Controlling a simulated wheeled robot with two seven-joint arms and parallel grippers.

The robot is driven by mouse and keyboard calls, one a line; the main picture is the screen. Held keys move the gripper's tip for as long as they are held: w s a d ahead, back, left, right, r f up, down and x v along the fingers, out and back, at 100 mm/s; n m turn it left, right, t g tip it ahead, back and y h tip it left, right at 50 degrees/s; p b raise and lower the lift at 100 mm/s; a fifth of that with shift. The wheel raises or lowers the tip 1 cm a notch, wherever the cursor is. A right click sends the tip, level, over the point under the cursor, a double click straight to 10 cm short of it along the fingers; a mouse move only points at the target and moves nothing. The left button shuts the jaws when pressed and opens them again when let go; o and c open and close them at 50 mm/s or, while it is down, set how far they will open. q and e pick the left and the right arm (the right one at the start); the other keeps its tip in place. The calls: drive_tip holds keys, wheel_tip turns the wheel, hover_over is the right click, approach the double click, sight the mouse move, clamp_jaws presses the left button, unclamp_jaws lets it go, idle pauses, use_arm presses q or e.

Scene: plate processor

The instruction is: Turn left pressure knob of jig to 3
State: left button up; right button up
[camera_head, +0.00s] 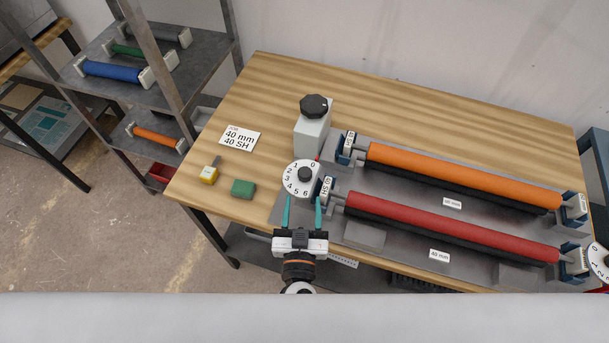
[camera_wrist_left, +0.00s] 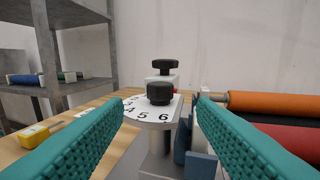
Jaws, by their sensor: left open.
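The jig (camera_head: 380,246) lies on the wooden table with an orange roller (camera_head: 460,178) and a red roller (camera_head: 450,226). Its left pressure knob (camera_head: 305,174) is a black knob over a white dial numbered from 0 to 6; it also shows in the left wrist view (camera_wrist_left: 160,93). Which number the knob is set to cannot be told. My left gripper (camera_head: 302,203) has teal fingers, open and empty, just in front of the dial. In the left wrist view the knob stands beyond and between the fingertips, apart from them. My right gripper is not in view.
A grey block with a black knob (camera_head: 314,106) stands behind the dial. A green block (camera_head: 243,188), a yellow tool (camera_head: 209,174) and a "40 mm 40 SH" card (camera_head: 240,139) lie to the left. A second dial (camera_head: 599,261) is at the far right.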

sight(305, 180)
use_arm(q)
drive_tip(key=w, duration=0.3)
drive_tip(key=w+p, duration=0.1)
drive_tip(key=w, duration=0.3)
drive_tip(key=shift+w+d, duration=0.2)
drive_tip(key=shift+w, duration=0.05)
drive_tip(key=c, duration=1)
